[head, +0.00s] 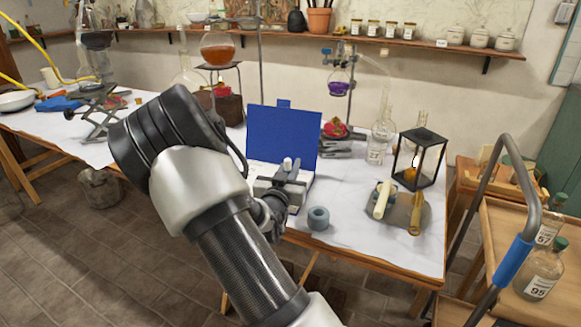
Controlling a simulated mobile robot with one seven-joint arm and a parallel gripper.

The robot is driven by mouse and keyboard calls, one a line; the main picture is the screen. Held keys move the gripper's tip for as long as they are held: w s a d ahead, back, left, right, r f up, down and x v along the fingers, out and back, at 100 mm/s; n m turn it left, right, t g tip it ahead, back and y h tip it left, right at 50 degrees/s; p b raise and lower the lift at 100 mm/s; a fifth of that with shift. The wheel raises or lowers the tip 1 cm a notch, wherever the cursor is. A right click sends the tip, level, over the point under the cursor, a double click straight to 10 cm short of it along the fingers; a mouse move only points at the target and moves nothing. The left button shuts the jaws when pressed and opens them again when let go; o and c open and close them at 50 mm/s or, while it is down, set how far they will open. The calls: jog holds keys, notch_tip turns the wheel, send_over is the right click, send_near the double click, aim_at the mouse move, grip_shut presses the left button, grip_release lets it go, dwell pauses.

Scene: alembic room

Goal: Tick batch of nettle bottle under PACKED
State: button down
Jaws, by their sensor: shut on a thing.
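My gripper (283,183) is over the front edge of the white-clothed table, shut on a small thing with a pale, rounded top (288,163). Most of that thing is hidden by the fingers. Behind it stands a blue panel (284,136) with a small tab on top, and a white sheet or page (262,171) lies at its foot, partly covered by my gripper. No writing or PACKED heading can be read there. Two labelled bottles stand on the cart at right: one marked 95 (539,277) and one marked 57 (547,232). I cannot tell which is nettle.
A grey-blue ring-shaped piece (318,218) sits right of my gripper. A black-framed lantern (419,159) and a grey slab (401,210) with two rods stand further right. Glassware and a flask of amber liquid (218,50) are behind. The cart's handle (513,262) rises at right.

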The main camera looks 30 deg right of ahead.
notch_tip(320, 180, up, 6)
jog(key=p, duration=0.3)
dwell(0.6)
dwell(0.3)
jog(key=s+a+r+n+t+y, duration=0.15)
jog(key=a+n+y, duration=0.35)
jog(key=a, duration=0.5)
jog(key=a+n+t+y, duration=0.3)
jog(key=a+y, duration=0.3)
jog(key=a, duration=0.5)
notch_tip(320, 180, up, 25)
jog(key=p, duration=2.5)
jog(key=shift+w+y, duration=0.15)
jog(key=shift+y, duration=0.15)
jog(key=shift+d+f, duration=0.1)
jog(key=shift+f, duration=0.05)
